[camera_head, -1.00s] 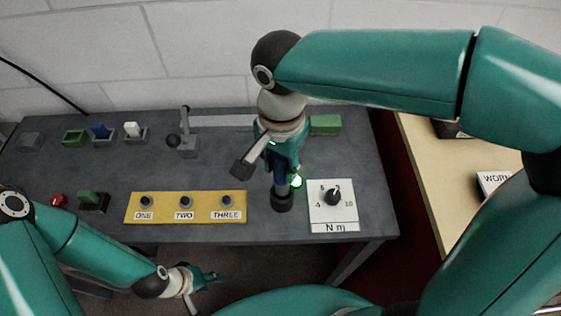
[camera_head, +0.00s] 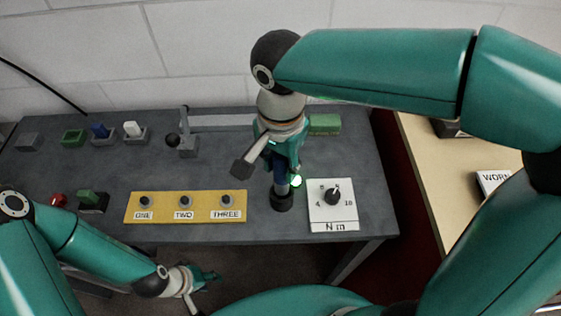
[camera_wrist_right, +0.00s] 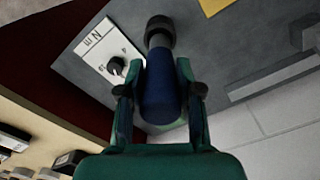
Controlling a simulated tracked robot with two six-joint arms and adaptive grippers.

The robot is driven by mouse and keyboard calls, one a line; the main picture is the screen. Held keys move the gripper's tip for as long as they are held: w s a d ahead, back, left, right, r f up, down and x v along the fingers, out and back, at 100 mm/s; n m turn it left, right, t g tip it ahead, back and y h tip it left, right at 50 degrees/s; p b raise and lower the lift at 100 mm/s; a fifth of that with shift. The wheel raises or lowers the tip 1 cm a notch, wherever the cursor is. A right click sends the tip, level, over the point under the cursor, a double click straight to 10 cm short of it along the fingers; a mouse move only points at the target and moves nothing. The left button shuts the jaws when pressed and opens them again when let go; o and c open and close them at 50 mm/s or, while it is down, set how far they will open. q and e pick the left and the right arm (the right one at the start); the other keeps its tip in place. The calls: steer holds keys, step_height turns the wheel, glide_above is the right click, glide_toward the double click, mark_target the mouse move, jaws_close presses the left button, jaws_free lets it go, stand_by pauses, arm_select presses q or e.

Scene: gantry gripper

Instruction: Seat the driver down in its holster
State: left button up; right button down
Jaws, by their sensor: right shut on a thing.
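The driver (camera_head: 281,184) is a blue upright tool; its blue body also shows in the right wrist view (camera_wrist_right: 162,88). My right gripper (camera_head: 283,165) is shut on it from above. The driver's lower end is at a dark round holster (camera_head: 281,201) on the grey table, also in the right wrist view (camera_wrist_right: 159,27). I cannot tell how deep the driver sits in it.
A white dial plate marked N m (camera_head: 333,221) lies right of the holster. A yellow strip (camera_head: 164,200) with knobs ONE, TWO and THREE lies left. A grey lever (camera_head: 185,143) and a green block (camera_head: 325,124) stand behind. A wooden table (camera_head: 424,156) is at right.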

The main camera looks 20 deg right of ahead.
mark_target(280, 180)
steer(key=shift+f+b, duration=2.3)
steer(key=shift+f, duration=0.5)
steer(key=c, duration=0.7)
jaws_free()
step_height(280, 180, up, 12)
